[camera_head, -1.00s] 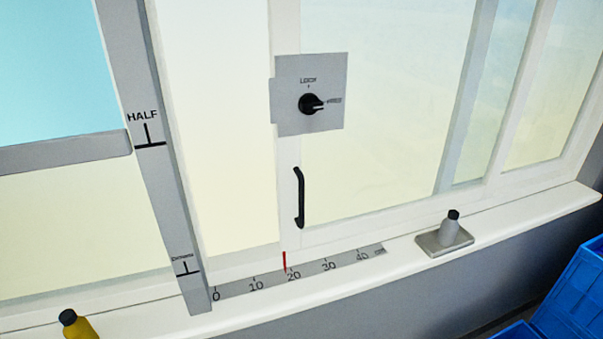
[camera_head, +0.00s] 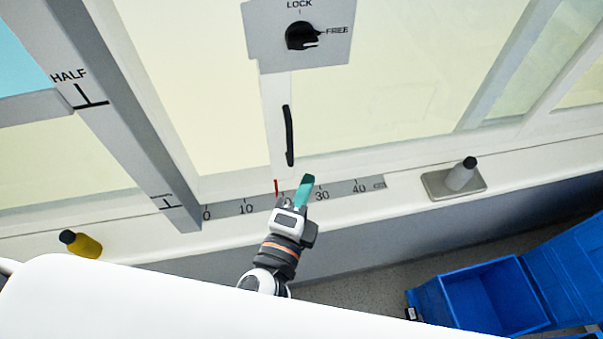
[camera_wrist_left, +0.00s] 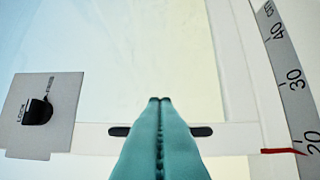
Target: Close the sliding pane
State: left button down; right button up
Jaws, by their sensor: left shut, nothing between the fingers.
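The sliding pane (camera_head: 400,75) has a white frame with a black vertical handle (camera_head: 289,136). A red pointer (camera_head: 276,187) at its lower corner stands near 20 on the scale (camera_head: 340,190); it also shows in the wrist view (camera_wrist_left: 283,151). The rotary switch (camera_head: 301,37) on a grey plate points toward FREE. My left gripper (camera_head: 306,181) has its teal fingers shut and empty, below and slightly right of the handle in the head view. In the wrist view the fingers (camera_wrist_left: 160,101) cover the handle's middle; its ends (camera_wrist_left: 202,131) show on both sides. I cannot tell whether they touch.
A grey post (camera_head: 105,110) marked HALF stands left of the pane. Blue crates (camera_head: 490,300) stand on the floor at lower right.

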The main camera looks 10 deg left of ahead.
pick_arm(q)
jog(key=w+d+p, duration=0.1)
jog(key=w+p, duration=0.2)
jog(key=w, duration=0.5)
jog(key=a, duration=0.2)
jog(key=s+a+p, duration=0.1)
jog(key=shift+s+a, duration=0.1)
jog(key=shift+a, duration=0.3)
jog(key=shift+f, duration=0.1)
